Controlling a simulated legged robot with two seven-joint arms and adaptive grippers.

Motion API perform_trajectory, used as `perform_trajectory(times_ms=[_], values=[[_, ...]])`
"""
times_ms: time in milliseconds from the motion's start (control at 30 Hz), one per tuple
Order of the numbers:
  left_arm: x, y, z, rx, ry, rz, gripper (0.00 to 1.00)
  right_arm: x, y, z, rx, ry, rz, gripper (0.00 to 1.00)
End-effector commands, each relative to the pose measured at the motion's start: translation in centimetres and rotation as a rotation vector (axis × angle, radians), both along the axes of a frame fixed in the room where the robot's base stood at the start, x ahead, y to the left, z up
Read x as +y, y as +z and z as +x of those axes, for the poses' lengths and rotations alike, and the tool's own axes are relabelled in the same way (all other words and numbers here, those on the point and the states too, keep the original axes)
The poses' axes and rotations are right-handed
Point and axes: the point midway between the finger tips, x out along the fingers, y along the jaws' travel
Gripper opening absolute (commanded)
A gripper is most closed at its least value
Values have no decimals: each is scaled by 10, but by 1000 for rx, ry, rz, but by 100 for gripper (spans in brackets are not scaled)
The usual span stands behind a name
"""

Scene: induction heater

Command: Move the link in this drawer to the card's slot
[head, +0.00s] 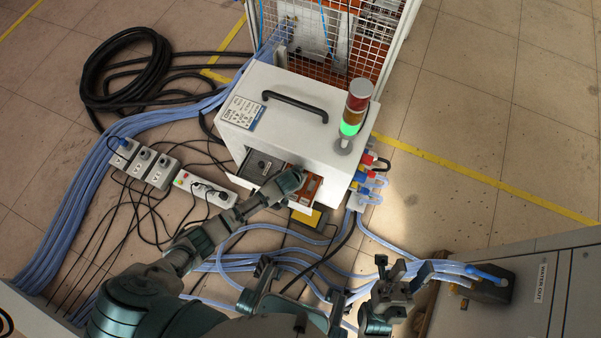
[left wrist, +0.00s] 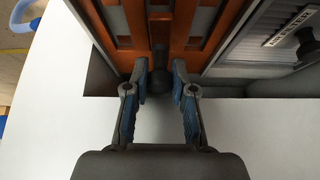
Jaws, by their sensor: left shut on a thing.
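The heater box (head: 300,115) stands in the middle of the head view. An orange-brown slotted drawer or panel (head: 307,186) shows at its front; it fills the top of the left wrist view (left wrist: 125,35). My left gripper (left wrist: 159,72) has its fingers on both sides of a dark round knob (left wrist: 158,84) at the slotted part's front. In the head view the left gripper (head: 290,182) is small and partly merges with the front. A printed card (head: 242,112) lies on the box top; its marks are too small to read. I cannot make out the link. My right gripper (head: 403,272) is open, away from the box.
A signal tower lit green (head: 353,118) and a black handle (head: 295,105) top the box. Colored connectors (head: 372,180) stick out at its right. Blue hoses (head: 115,150), power sockets (head: 160,170) and cables cover the floor left. A wire cage (head: 340,40) stands behind.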

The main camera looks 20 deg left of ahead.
Motion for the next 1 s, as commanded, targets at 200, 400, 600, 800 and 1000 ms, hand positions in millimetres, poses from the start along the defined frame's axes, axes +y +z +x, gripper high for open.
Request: perform_trajectory(times_ms=[200,400,600,800,1000], values=[[0,0,0,0,0,0,0,0,0,0,0,0,1,40],[-1,-6,0,0,0,-1,0,0,-3,1,3,-1,1,40],[-2,-14,0,0,0,-1,0,0,-7,2,7,-1,1,40],[-1,-14,0,-1,0,0,0,0,-7,2,6,0,2,40],[-1,-14,0,-1,0,0,0,0,-7,2,6,0,2,40]])
